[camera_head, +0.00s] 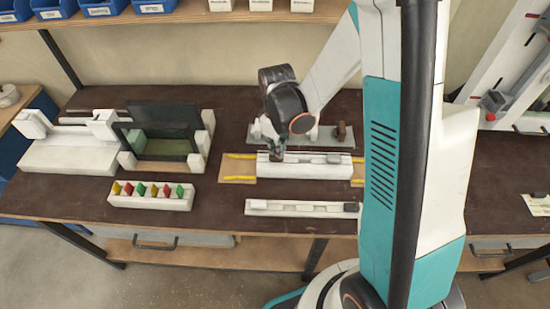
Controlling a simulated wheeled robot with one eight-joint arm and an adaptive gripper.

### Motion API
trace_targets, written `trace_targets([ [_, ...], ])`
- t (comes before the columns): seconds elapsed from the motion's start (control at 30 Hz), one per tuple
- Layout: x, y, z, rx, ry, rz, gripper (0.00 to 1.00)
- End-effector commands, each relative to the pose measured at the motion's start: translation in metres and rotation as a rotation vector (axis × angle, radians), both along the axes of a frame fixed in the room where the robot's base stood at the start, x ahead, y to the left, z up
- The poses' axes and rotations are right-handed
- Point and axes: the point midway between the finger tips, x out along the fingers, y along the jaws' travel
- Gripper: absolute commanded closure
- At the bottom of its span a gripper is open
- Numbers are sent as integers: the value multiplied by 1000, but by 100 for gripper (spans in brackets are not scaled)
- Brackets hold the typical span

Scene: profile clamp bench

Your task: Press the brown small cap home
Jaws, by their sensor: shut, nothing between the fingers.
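My gripper (277,157) points down at the left part of a long pale profile block (312,171) on the bench. It is shut, with nothing visible in it. Its tips are at or just above the top of the block; I cannot tell whether they touch. Small grey pieces (333,158) sit along the top of the block. I cannot make out the brown small cap there; my gripper hides part of the block's left top. A brown knob-like piece (341,130) stands on a grey plate (318,141) behind the block.
Yellow strips (240,178) flank the block. A white rack (150,202) of coloured pieces and a dark framed fixture (163,114) stand left. Bare dark bench (217,210) shows between rack and strip.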

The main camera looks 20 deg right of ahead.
Motion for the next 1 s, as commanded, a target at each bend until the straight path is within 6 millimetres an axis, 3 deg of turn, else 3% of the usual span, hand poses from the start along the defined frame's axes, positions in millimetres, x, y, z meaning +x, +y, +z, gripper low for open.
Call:
trace_targets([
  [1.0, 0, 0, -11, 0, 0, 0, 100],
])
